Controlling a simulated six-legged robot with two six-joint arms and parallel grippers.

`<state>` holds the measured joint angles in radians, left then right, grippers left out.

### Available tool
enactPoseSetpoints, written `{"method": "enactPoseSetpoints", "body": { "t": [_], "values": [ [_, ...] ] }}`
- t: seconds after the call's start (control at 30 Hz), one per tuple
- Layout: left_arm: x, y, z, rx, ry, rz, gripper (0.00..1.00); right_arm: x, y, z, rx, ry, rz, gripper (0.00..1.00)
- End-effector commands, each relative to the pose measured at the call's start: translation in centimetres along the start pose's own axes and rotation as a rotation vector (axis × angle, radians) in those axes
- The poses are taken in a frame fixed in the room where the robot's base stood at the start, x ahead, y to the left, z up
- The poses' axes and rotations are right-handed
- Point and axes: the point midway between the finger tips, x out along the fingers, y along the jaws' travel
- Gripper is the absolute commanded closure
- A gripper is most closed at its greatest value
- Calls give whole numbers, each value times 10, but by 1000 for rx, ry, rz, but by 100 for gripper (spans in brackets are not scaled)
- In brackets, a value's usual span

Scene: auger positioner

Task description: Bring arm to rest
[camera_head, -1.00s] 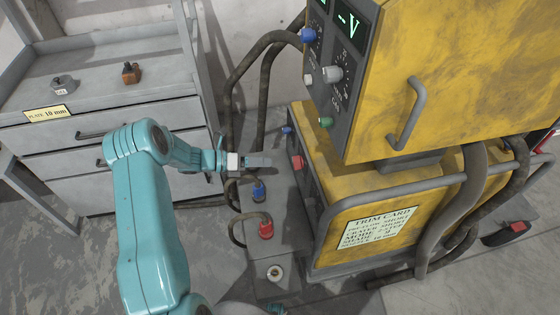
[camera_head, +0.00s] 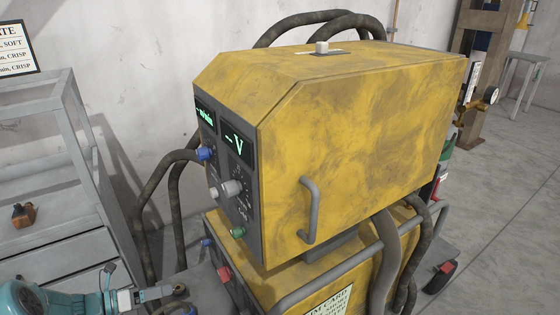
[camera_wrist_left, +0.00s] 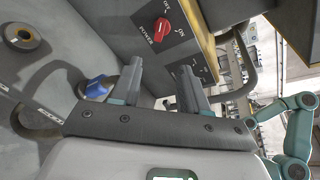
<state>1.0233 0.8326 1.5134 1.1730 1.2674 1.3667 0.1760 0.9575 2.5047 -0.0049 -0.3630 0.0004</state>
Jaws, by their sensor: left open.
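My left gripper (camera_head: 158,293) is at the lower left of the head view, in front of the yellow machine (camera_head: 350,140). It is open, with nothing between its fingers. In the left wrist view its two fingers (camera_wrist_left: 158,88) stand apart, pointing toward the machine's dark lower panel. A red switch (camera_wrist_left: 162,29) on that panel lies beyond the fingertips and also shows in the head view (camera_head: 224,273). A blue connector (camera_wrist_left: 97,88) is beside the left finger. My right gripper cannot be made out.
Hoses (camera_head: 150,215) loop down the machine's left side. A handle (camera_head: 311,210) juts from its yellow side, and a grey rail (camera_head: 345,270) runs lower down. A grey bench (camera_head: 60,250) with a small brown object (camera_head: 22,214) stands at left. Open floor (camera_head: 500,220) lies right.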

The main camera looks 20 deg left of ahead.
Motion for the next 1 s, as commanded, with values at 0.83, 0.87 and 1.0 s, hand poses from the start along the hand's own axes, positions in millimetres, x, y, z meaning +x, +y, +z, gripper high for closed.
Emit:
{"method": "enactPoseSetpoints", "body": {
  "t": [0.83,0.87,1.0],
  "values": [
    [96,-244,-273,2487,944,-1135,56,-102,-37,2,0,0,0,57],
    [97,-247,-274,2517,930,-1149,56,-102,-37,2,0,0,0,57],
    [97,-248,-274,2535,920,-1158,56,-102,-37,2,0,0,0,57]
  ]
}}
